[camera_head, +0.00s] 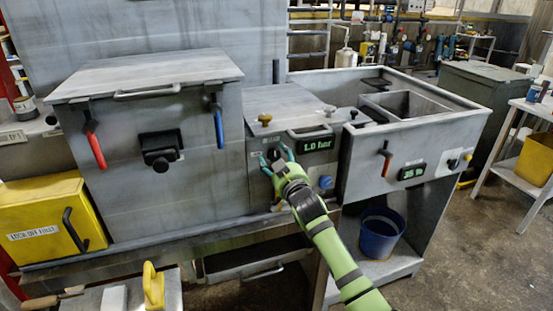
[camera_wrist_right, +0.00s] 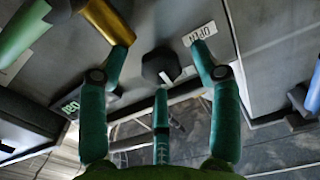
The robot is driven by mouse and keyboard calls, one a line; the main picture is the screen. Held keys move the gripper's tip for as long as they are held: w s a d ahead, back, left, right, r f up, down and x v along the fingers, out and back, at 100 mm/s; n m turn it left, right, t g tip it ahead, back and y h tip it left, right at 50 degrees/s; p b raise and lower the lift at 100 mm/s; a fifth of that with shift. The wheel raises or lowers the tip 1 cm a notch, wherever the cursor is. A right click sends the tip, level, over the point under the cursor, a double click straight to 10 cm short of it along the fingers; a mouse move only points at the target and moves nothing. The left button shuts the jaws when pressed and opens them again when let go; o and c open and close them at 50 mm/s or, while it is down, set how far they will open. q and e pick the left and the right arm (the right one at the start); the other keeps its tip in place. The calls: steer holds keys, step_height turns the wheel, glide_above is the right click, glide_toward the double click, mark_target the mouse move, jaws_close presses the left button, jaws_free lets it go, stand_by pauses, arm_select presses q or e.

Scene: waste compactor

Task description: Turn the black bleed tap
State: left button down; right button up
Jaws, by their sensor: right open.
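The black bleed tap (camera_wrist_right: 160,66) is a dark faceted knob on the grey panel, beside a white label reading OPEN (camera_wrist_right: 202,34) in the right wrist view. In the head view the tap (camera_head: 273,154) is small and partly hidden by my right gripper (camera_head: 276,158). My right gripper (camera_wrist_right: 161,70) is open, its teal fingers spread to either side of the knob and a third finger below it. Whether any finger touches the knob is hard to tell. My left gripper is not in view.
A 1.0 bar display (camera_head: 316,143) and a blue knob (camera_head: 326,182) sit right of the tap. A large grey cabinet (camera_head: 110,190) with red and blue levers stands left. A sink unit (camera_head: 355,165) stands right, with a blue bucket (camera_head: 382,232) below.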

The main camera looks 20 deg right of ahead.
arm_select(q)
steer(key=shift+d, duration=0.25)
arm_select(e)
steer(key=shift+w, duration=0.1)
steer(key=shift+c, duration=0.8)
steer(key=c, duration=1)
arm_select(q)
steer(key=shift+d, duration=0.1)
